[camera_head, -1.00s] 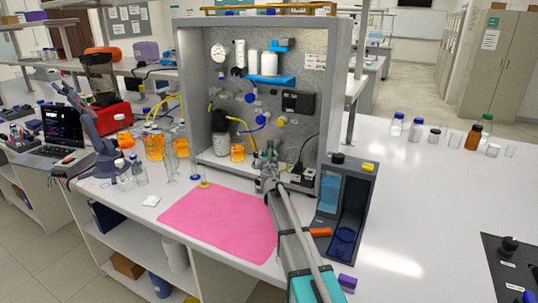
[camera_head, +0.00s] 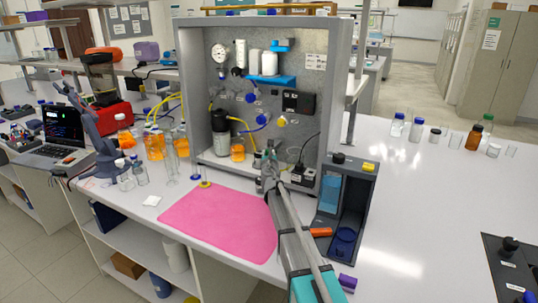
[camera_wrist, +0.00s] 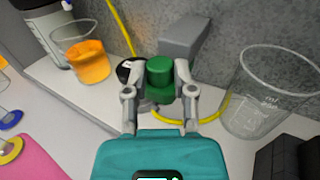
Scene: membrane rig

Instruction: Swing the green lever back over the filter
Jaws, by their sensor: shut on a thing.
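In the wrist view the green lever's rounded green end (camera_wrist: 160,70) stands between the two grey fingers of my gripper (camera_wrist: 160,93), which is shut on it. A dark round part (camera_wrist: 130,70) shows just left of the green end. A grey block (camera_wrist: 186,36) is behind it. I cannot tell which part is the filter; it may be hidden behind the lever and fingers. In the head view my gripper (camera_head: 268,170) is at the front of the grey rig cabinet (camera_head: 187,100), where the arm and fingers hide most of the lever.
A glass beaker (camera_wrist: 262,92) stands close on the right in the wrist view, and a beaker of orange liquid (camera_wrist: 82,52) on the left. A yellow tube (camera_wrist: 205,115) runs around the lever's base. A pink mat (camera_head: 220,225) lies in front of the cabinet.

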